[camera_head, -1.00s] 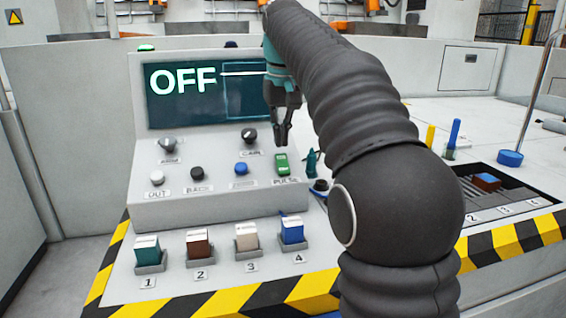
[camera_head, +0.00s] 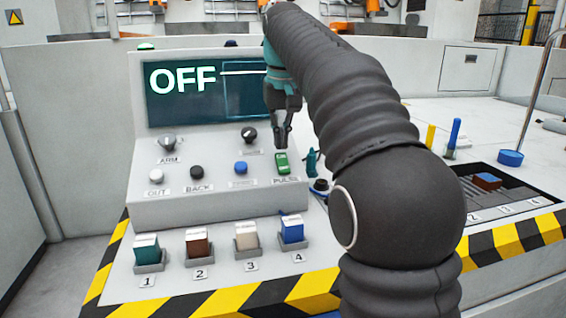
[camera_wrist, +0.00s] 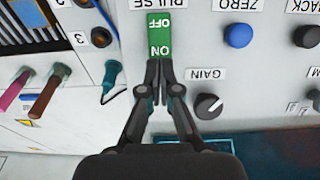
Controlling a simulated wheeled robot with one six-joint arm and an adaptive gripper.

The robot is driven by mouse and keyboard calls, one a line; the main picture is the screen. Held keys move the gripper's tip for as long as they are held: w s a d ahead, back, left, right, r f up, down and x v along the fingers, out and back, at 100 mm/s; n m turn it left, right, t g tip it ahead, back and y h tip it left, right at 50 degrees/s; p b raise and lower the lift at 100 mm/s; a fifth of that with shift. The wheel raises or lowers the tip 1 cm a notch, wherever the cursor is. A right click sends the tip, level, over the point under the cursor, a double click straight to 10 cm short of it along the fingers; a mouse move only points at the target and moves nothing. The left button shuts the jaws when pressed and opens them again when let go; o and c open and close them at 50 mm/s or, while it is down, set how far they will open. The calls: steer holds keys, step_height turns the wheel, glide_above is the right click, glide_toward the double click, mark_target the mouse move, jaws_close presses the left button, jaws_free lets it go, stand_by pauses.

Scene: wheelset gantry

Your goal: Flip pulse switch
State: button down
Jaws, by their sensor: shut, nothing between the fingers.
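The pulse switch is a green rocker (camera_head: 282,163) at the right end of the panel's button row, above the PULSE label. In the wrist view the green switch (camera_wrist: 159,36) appears upside down, with OFF and ON lettering. My gripper (camera_head: 281,147) is shut and empty, pointing down just above the switch. In the wrist view the closed fingertips (camera_wrist: 159,62) are at the ON end of the switch; whether they touch it I cannot tell. The screen (camera_head: 205,95) reads OFF in large letters.
The GAIN knob (camera_wrist: 208,106) and blue ZERO button (camera_wrist: 238,35) are close beside the switch. A teal pointed tool (camera_head: 312,161) stands right of the panel. Several numbered coloured blocks (camera_head: 200,243) sit in holders on the front ledge.

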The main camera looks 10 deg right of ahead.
mark_target(281, 154)
steer(key=shift+f+b, duration=0.55)
steer(key=shift+f, duration=0.35)
stand_by(0.4)
step_height(281, 154, up, 3)
steer(key=p, duration=0.3)
steer(key=shift+f, duration=0.2)
steer(key=shift+r, duration=2.25)
